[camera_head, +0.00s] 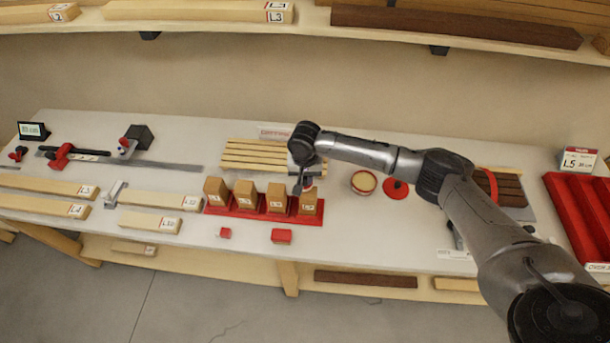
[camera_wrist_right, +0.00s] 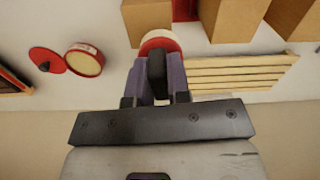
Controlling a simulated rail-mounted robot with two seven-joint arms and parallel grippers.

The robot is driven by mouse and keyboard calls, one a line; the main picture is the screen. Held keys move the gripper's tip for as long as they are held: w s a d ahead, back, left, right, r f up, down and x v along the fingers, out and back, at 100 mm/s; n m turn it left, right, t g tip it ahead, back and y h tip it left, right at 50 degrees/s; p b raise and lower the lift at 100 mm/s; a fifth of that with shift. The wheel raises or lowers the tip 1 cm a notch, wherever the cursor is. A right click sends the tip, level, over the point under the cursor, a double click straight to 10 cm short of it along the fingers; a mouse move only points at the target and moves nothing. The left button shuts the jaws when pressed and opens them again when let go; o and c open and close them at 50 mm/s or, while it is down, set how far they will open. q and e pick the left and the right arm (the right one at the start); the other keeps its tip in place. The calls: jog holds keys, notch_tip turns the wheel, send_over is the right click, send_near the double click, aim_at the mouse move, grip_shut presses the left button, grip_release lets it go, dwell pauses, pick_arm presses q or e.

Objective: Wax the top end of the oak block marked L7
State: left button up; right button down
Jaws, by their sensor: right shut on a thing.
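Several upright oak blocks stand in a red rack (camera_head: 219,211); their labels are too small to read surely, so I cannot tell which is L7. The rightmost block (camera_head: 309,206) is just below my right gripper (camera_head: 305,182). In the right wrist view, the gripper (camera_wrist_right: 158,88) is shut on the black handle of a round applicator (camera_wrist_right: 160,40) with a red and white pad. The pad is near the block (camera_wrist_right: 146,14); whether they touch is unclear. An open round wax tin (camera_head: 363,182) stands to the right, also in the wrist view (camera_wrist_right: 85,60). My left gripper is out of view.
A red lid (camera_head: 396,189) with a dark knob lies beside the tin. Slats (camera_head: 250,155) lie behind the rack. Two small red pieces, one (camera_head: 281,236), lie in front. Boards and clamps (camera_head: 62,155) occupy the left. The bench front right of the rack is clear.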

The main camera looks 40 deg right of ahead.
jog(key=shift+f, duration=0.4)
jog(key=shift+f, duration=0.35)
